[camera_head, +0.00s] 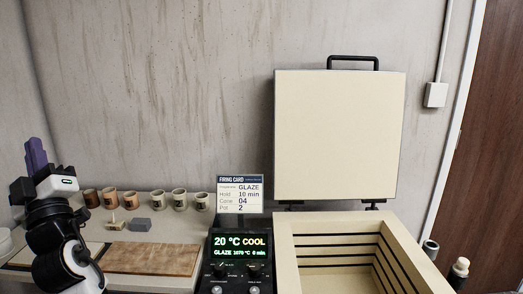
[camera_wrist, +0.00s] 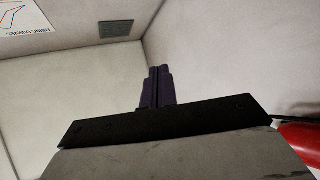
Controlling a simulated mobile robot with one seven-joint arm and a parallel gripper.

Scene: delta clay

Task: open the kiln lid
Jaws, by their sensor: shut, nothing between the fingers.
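The kiln lid (camera_head: 338,135) is a cream square panel with a dark rim. It stands upright at the back of the kiln, with a black handle (camera_head: 352,60) on its top edge. The kiln (camera_head: 286,259) below is open, and its cream inner walls with dark grooves show. My gripper (camera_head: 36,153) is at the far left of the head view, pointing up, well apart from the lid and handle. Its purple fingers are shut together and empty, as the wrist view (camera_wrist: 158,88) also shows. The lid is not in the wrist view.
A control box (camera_head: 240,247) reading 20 °C COOL stands left of the kiln, with a firing card (camera_head: 240,194) behind it. Several small cups (camera_head: 180,199) line the shelf by the wall. A wooden board (camera_head: 152,259) lies in front. A brown door (camera_head: 496,140) is at right.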

